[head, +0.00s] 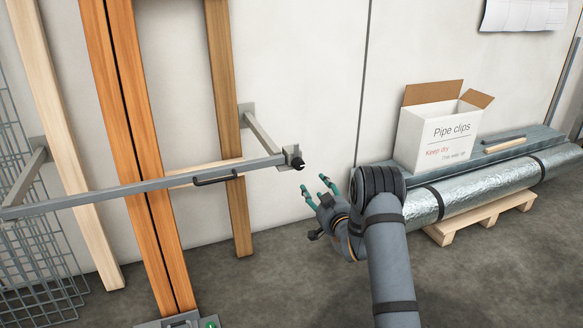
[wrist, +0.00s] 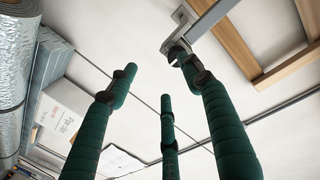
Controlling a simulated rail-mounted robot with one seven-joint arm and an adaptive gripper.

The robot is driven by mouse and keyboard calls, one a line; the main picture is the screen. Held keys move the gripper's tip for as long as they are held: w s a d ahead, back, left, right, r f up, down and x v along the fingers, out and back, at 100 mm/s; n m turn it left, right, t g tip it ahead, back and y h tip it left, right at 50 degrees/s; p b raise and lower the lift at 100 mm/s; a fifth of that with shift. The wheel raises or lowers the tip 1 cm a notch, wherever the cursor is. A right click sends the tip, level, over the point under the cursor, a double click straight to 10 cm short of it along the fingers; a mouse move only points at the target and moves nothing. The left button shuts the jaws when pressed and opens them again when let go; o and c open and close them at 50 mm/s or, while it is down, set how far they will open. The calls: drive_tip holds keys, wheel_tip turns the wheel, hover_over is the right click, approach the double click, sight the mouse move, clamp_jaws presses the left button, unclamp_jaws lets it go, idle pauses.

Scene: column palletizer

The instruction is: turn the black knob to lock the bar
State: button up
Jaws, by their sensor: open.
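The black knob (head: 297,163) sits on the bracket at the right end of the grey metal bar (head: 130,189) in the head view. In the wrist view, the three green fingers of my gripper (wrist: 155,76) are spread. The bar (wrist: 212,17) and its end bracket show at the top there, by the right finger's tip. I cannot clearly tell the knob from that dark fingertip.
Several upright planks (head: 121,130) stand behind the bar, with a black handle (head: 216,178) on its front. Wire mesh (head: 40,250) is at left. A Pipe clips box (head: 436,137) and a foil-wrapped pipe (head: 480,186) lie at right. The floor below is clear.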

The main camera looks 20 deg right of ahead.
sight(300, 167)
drive_tip(key=shift+m+t+y, duration=0.4)
drive_tip(key=w, duration=0.3)
drive_tip(key=w+r, duration=0.1)
drive_tip(key=w, duration=0.3)
drive_tip(key=w+r, duration=0.1)
drive_tip(key=w, duration=0.2)
drive_tip(key=shift+w+a, duration=0.2)
drive_tip(key=shift+a, duration=0.2)
drive_tip(key=shift+c, duration=0.9)
clamp_jaws()
